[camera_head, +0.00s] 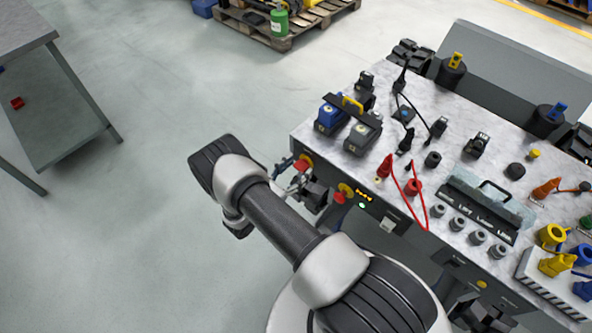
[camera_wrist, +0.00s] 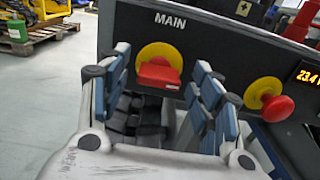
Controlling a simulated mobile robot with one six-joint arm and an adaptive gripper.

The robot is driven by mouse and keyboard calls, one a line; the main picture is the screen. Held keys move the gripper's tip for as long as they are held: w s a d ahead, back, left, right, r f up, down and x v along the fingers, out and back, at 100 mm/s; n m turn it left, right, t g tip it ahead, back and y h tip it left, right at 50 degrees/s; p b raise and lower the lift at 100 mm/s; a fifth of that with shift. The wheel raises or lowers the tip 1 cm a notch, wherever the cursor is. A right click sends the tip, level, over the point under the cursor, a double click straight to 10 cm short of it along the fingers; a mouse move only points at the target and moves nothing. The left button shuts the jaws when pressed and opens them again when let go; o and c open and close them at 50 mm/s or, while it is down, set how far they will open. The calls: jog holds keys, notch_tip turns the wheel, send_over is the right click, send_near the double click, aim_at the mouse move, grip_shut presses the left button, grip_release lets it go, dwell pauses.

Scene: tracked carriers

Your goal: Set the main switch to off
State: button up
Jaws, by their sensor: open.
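The main switch (camera_wrist: 159,72) is a red handle on a round yellow plate, under the label MAIN on the dark front panel (camera_wrist: 205,45) of the bench. The handle looks broad and lies crosswise; no on or off mark is readable. My gripper (camera_wrist: 161,64) is open, with one blue-grey finger on each side of the handle and nothing held. Whether the fingers touch it cannot be told. In the head view my gripper (camera_head: 291,182) is at the bench's front left corner, by the switch (camera_head: 303,162), which is partly hidden.
A red mushroom button (camera_wrist: 278,108) on a yellow plate is just right of my gripper, beside a lit display (camera_wrist: 309,75). The bench top (camera_head: 440,100) carries connectors, cables and batteries. A grey table (camera_head: 50,150) stands left; the floor between is clear.

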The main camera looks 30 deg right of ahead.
jog(key=shift+c, duration=0.4)
jog(key=c, duration=1)
